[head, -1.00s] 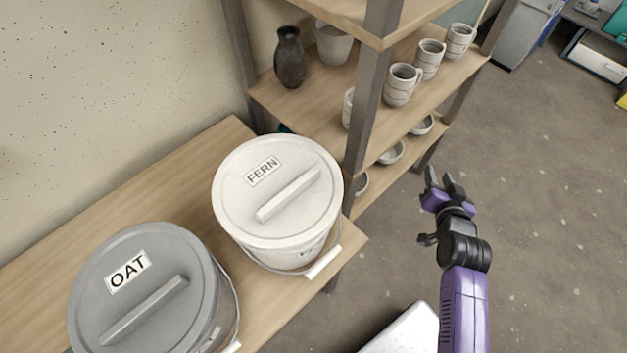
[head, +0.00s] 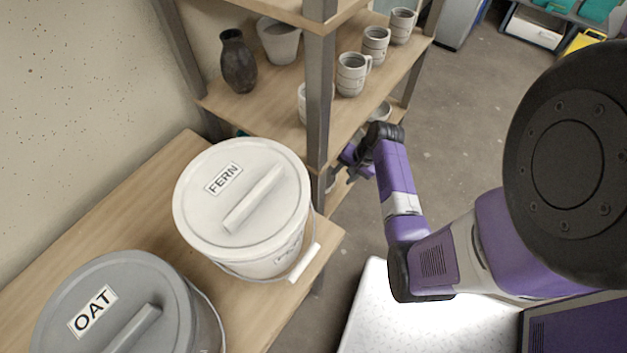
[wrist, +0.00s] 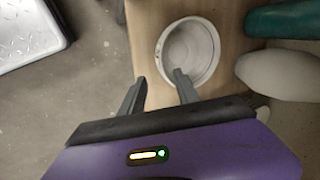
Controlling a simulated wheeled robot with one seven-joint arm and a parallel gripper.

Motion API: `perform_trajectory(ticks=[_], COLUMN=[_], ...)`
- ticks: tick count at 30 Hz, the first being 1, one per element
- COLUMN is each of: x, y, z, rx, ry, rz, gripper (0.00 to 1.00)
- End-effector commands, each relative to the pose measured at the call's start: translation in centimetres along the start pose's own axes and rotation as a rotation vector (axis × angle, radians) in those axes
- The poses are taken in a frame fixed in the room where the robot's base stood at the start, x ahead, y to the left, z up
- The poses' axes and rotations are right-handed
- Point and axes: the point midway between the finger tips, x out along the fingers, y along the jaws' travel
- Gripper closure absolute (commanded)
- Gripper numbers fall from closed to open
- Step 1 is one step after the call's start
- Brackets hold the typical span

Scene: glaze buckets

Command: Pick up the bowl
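A white round bowl (wrist: 190,52) sits on a wooden shelf board in the wrist view, its opening facing the camera. My gripper (wrist: 161,75) is open and empty there, its two grey fingers apart. The right fingertip overlaps the bowl's near rim in the picture; I cannot tell whether it touches. In the head view my gripper (head: 355,168) is beside the lower shelf, partly hidden by my wrist. The bowl nearest my gripper is mostly hidden by the shelf post and gripper.
The grey shelf post (head: 319,105) stands close left of my gripper. Cups (head: 352,75) and a dark vase (head: 238,62) stand on the shelf above. The FERN bucket (head: 243,205) and OAT bucket (head: 125,305) stand on the wooden table. A white rounded object (wrist: 275,75) lies right of the bowl.

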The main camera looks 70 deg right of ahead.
Motion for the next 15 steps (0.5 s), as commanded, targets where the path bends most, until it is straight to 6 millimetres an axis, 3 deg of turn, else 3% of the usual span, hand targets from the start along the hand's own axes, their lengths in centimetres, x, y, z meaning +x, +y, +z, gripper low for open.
perform_trajectory(ticks=[15], x=[6.4], y=[-0.5], z=[0.2], rx=[-0.002], ry=[0.004], rz=[0.000], gripper=[0.62])
